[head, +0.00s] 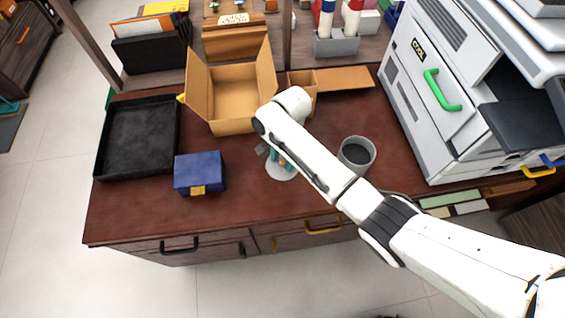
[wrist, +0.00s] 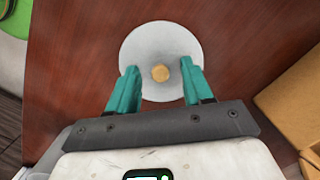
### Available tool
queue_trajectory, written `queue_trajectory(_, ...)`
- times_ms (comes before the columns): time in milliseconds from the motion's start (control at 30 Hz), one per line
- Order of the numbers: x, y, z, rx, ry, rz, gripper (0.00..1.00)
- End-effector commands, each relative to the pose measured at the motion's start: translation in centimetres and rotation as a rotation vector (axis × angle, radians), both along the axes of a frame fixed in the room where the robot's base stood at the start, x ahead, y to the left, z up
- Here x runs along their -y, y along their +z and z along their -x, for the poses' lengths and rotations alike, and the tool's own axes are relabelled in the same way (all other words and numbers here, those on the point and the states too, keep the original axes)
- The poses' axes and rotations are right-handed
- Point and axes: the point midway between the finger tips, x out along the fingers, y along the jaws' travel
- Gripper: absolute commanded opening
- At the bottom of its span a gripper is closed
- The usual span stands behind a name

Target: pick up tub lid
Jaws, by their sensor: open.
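The tub lid (wrist: 160,35) is a pale round disc with a small tan knob (wrist: 160,73) at its middle. It lies flat on the dark red-brown desk top; in the head view its pale edge (head: 282,174) shows below my gripper, which hides much of it. My gripper (wrist: 159,70) points down over the lid. Its two teal fingers are open, one on each side of the knob, with gaps between them and it. I cannot tell the exact height of the fingertips above the lid.
An open cardboard box (head: 238,98) stands behind the lid. A grey cup (head: 357,154) stands to its right, near my arm. A blue box (head: 199,173) and a black tray (head: 137,140) are to the left. A white cabinet (head: 420,95) stands at the right. Bare desk lies in front.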

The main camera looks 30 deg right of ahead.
Motion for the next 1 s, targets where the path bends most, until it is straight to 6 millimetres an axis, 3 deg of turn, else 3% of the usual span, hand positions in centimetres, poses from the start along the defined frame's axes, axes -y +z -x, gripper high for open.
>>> queue_trajectory(233,-0.02,-0.14,-0.02,0.001,0.0,0.0,0.5)
queue_trajectory(767,-0.02,-0.12,-0.02,0.001,0.001,-0.001,0.0)
queue_trajectory(1000,-0.02,-0.11,-0.02,0.001,0.001,-0.001,0.0)
